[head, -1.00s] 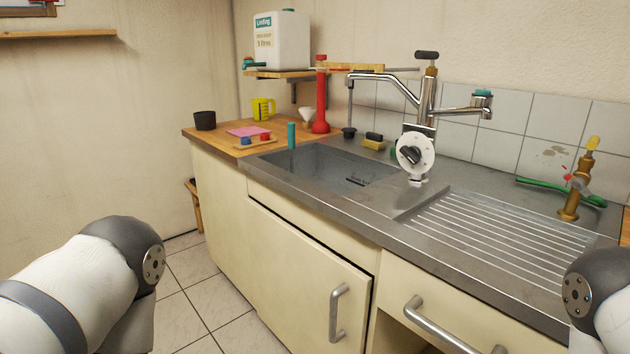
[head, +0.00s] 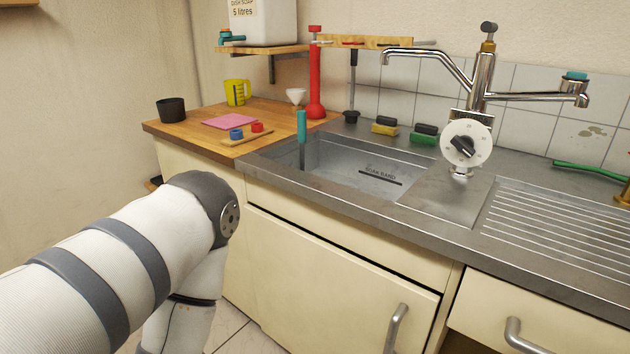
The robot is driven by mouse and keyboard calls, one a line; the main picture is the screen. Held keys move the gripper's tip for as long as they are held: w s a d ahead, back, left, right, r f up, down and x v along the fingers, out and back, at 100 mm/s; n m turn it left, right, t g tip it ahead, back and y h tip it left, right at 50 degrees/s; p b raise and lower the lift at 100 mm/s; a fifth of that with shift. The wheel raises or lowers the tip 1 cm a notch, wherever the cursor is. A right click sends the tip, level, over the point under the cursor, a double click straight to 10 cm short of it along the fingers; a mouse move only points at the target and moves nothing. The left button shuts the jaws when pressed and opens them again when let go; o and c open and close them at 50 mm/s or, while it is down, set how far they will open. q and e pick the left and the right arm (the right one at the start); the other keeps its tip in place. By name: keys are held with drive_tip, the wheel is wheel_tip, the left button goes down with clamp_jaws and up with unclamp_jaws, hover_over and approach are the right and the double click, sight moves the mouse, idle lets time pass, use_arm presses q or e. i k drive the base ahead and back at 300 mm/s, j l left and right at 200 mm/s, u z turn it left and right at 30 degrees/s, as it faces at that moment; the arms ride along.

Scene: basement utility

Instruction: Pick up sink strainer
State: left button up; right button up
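I cannot make out a sink strainer for certain. A teal-handled rod (head: 302,138) stands upright at the left end of the grey sink basin (head: 345,160). The near part of the basin floor is hidden by the front rim. My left arm comes in from the left, bent in front of the cabinet, with its gripper out of view. My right arm and gripper are out of view.
The wooden counter holds a black cup (head: 171,109), yellow jug (head: 237,92), pink cloth (head: 230,121), small board (head: 246,135), white funnel (head: 296,97) and red plunger-like tool (head: 315,80). The ribbed drainer (head: 560,225) is clear.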

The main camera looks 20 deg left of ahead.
sight(301, 114)
drive_tip(key=j+z, duration=0.35)
drive_tip(key=j, duration=0.35)
drive_tip(key=j+z, duration=0.35)
drive_tip(key=j, duration=0.35)
